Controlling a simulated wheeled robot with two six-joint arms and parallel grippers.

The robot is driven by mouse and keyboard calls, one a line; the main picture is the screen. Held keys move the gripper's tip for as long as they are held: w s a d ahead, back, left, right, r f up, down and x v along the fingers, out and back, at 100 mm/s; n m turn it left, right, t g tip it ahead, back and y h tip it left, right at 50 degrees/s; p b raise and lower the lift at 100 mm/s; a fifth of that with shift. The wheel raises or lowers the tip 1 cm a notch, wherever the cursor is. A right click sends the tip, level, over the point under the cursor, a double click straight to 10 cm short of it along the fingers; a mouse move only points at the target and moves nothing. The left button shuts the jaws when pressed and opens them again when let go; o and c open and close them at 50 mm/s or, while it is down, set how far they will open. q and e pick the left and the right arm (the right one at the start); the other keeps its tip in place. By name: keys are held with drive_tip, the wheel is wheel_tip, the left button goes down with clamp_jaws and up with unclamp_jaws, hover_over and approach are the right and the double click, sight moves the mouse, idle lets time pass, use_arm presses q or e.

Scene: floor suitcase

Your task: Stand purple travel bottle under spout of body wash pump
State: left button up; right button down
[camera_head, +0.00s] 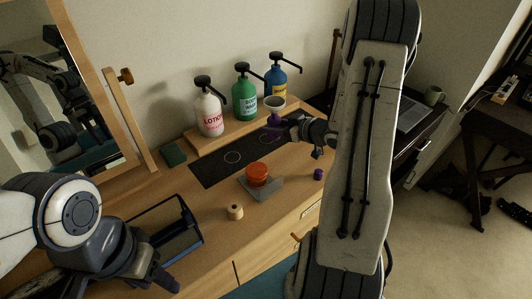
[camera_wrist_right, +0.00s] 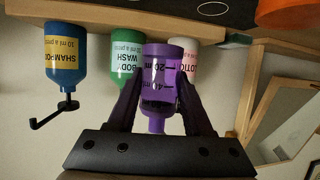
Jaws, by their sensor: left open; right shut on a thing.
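The purple travel bottle (camera_head: 276,119) is in my right gripper (camera_head: 284,124), whose fingers are shut around its sides. In the right wrist view the bottle (camera_wrist_right: 160,78) appears inverted, with "20 ml" and "40 ml" marks. Whether the bottle touches the mat is unclear. My left gripper (camera_head: 166,279) is open and empty at the lower left.
White lotion (camera_head: 210,116) and blue shampoo (camera_head: 276,84) pumps flank the body wash on a wooden riser. A black mat (camera_head: 215,171) with circles lies in front. A purple cap (camera_head: 318,174), orange item (camera_head: 257,172), wooden spool (camera_head: 235,212) and dark tray (camera_head: 186,241) are nearer.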

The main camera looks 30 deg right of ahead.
drive_tip(key=d+r+m+h+b, duration=0.1)
drive_tip(key=d+m+h+b, duration=0.35)
drive_tip(key=d, duration=0.35)
drive_tip(key=b, duration=0.3)
hover_over(266, 138)
drive_tip(key=shift+h, duration=0.25)
wheel_tip(266, 138, down, 6)
drive_tip(key=shift+s, duration=0.15)
wheel_tip(266, 138, down, 4)
drive_tip(key=shift+f, duration=0.1)
use_arm(q)
wheel_tip(266, 138, down, 9)
drive_tip(key=shift+f, duration=0.1)
use_arm(e)
drive_tip(key=shift+f, duration=0.2)
drive_tip(key=shift+c, duration=1.5)
unclamp_jaws()
drive_tip(key=shift+r, duration=0.1)
